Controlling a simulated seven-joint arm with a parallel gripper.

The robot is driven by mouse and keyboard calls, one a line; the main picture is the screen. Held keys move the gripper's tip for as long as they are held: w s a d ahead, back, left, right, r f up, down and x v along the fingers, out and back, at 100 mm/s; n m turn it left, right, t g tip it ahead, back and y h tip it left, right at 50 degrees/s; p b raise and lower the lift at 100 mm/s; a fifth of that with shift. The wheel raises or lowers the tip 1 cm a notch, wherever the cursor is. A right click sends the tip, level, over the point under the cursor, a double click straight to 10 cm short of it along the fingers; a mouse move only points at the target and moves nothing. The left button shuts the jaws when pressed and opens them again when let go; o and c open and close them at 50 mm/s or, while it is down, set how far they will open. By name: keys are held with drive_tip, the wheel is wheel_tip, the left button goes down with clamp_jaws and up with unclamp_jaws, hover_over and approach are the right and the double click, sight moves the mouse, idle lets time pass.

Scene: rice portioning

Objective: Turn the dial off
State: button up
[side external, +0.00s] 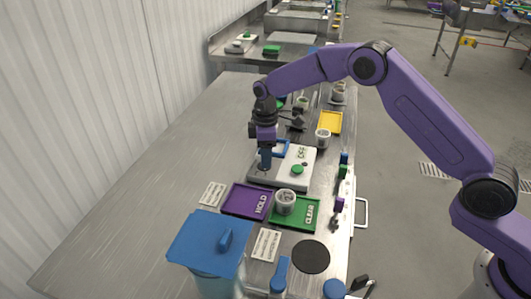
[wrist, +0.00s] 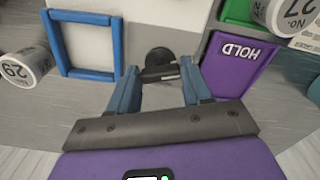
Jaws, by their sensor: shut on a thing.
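The black dial (wrist: 160,62) sits on the light appliance face in the wrist view, with its grip bar between my blue fingertips. My gripper (wrist: 160,74) is shut on the dial's bar. In the side view, my gripper (side external: 265,162) points down at the left part of the white and grey appliance (side external: 285,178). The dial is hidden behind my gripper there. The appliance carries a green button (side external: 297,169) and OFF lettering (side external: 301,152).
A purple HOLD tray (side external: 236,200) and a green CLEAR tray (side external: 307,225) with a cup (side external: 286,197) lie in front of the appliance. A blue frame (wrist: 52,40) lies beside the dial. A blue-lidded container (side external: 208,240) stands at the front.

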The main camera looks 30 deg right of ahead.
idle(0.5)
drive_tip(key=o, duration=1.1)
drive_tip(key=shift+c, duration=0.2)
wheel_tip(320, 180, up, 18)
drive_tip(key=shift+f, duration=0.25)
